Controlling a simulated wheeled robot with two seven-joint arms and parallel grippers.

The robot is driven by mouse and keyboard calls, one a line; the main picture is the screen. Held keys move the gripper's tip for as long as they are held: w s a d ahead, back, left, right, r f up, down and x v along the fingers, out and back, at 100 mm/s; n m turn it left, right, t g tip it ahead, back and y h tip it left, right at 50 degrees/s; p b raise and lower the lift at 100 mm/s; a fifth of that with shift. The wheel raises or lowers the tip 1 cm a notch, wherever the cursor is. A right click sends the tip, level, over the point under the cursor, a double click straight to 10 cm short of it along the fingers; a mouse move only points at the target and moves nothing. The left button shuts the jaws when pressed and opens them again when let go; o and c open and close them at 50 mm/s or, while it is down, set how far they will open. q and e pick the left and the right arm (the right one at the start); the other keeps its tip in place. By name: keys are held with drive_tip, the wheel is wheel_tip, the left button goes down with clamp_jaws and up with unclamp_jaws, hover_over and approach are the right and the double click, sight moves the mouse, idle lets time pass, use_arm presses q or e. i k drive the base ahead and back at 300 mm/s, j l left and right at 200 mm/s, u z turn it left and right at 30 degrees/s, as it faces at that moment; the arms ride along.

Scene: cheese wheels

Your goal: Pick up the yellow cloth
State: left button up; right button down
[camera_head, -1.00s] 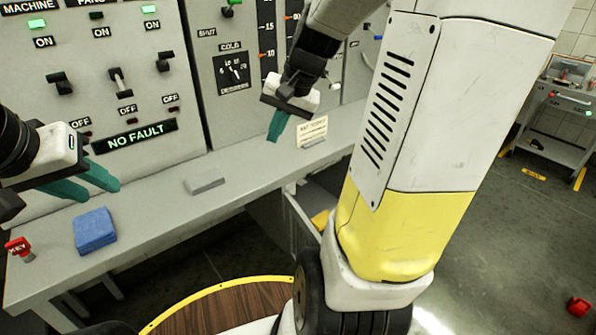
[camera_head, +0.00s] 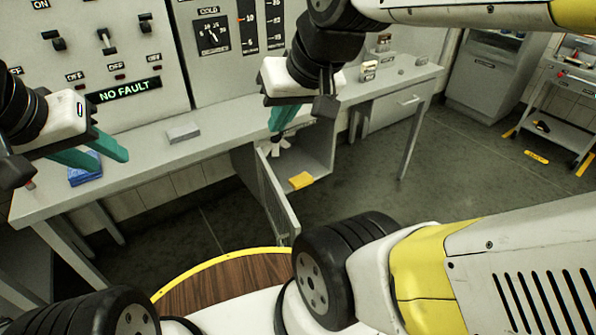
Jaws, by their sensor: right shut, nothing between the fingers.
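The yellow cloth (camera_head: 301,180) lies flat and small on the floor of an open cabinet (camera_head: 318,148) under the counter. My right gripper (camera_head: 281,122) is shut and empty. It points down in front of the cabinet opening, above and a little left of the cloth in the picture, apart from it. My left gripper (camera_head: 100,157) is at the left over the counter, its teal fingers apart with nothing seen between them. It partly covers a blue cloth (camera_head: 85,174) on the counter.
The cabinet's door (camera_head: 279,198) stands open toward me. A white object (camera_head: 280,146) shows inside the cabinet. A grey block (camera_head: 183,132) lies on the counter (camera_head: 150,140) below the control panel.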

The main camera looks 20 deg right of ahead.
sight(299, 181)
drive_tip(key=k+l+u, duration=0.1)
drive_tip(key=l, duration=0.3)
drive_tip(key=k+l+u, duration=0.1)
drive_tip(key=l, duration=0.3)
drive_tip(key=k+l+u, duration=0.1)
drive_tip(key=k+l, duration=0.15)
drive_tip(key=l, duration=0.15)
drive_tip(key=i+l, duration=0.2)
drive_tip(key=l, duration=0.15)
drive_tip(key=i+l+u, duration=0.1)
drive_tip(key=l, duration=0.3)
drive_tip(key=i+l, duration=0.35)
drive_tip(key=i+u, duration=0.05)
drive_tip(key=i, duration=0.1)
